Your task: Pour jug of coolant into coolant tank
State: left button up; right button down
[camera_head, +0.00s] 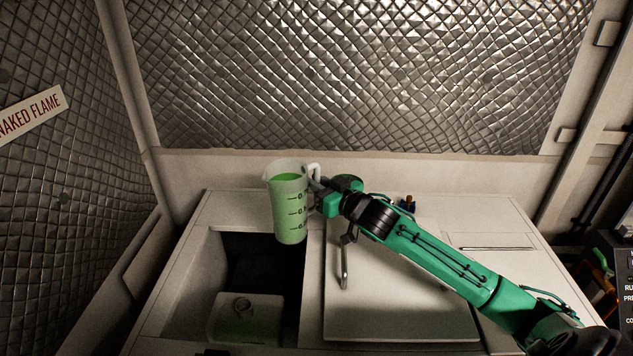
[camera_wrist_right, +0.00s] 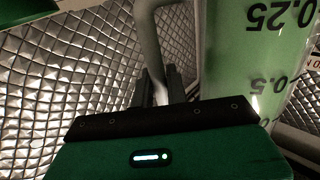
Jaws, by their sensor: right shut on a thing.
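The jug (camera_head: 289,212) is translucent with dark volume marks and holds green coolant. It is upright in the air above the back of the open compartment. My right gripper (camera_head: 317,188) is shut on the jug's white handle, on the jug's right side. The right wrist view shows the handle (camera_wrist_right: 150,45) between the fingers and the jug wall (camera_wrist_right: 250,60) with its marks. The coolant tank (camera_head: 262,308) is a pale box with a round neck (camera_head: 242,306), low in the compartment, in front of and below the jug. My left gripper is not in view.
The compartment opening (camera_head: 190,290) has pale edges around it. A raised lid panel (camera_head: 400,300) with a metal handle (camera_head: 344,265) lies to its right. Quilted metal walls (camera_head: 350,75) stand behind and at left. A small dark fitting (camera_head: 407,204) stands at the back.

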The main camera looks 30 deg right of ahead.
jog(key=shift+r, duration=0.15)
jog(key=shift+a+n, duration=0.15)
jog(key=shift+n, duration=0.35)
jog(key=shift+a+n, duration=0.35)
jog(key=shift+n, duration=0.25)
jog(key=shift+s+a+n, duration=0.3)
jog(key=shift+a+n, duration=0.3)
jog(key=shift+a, duration=0.35)
jog(key=shift+a+f, duration=0.15)
jog(key=shift+f, duration=0.05)
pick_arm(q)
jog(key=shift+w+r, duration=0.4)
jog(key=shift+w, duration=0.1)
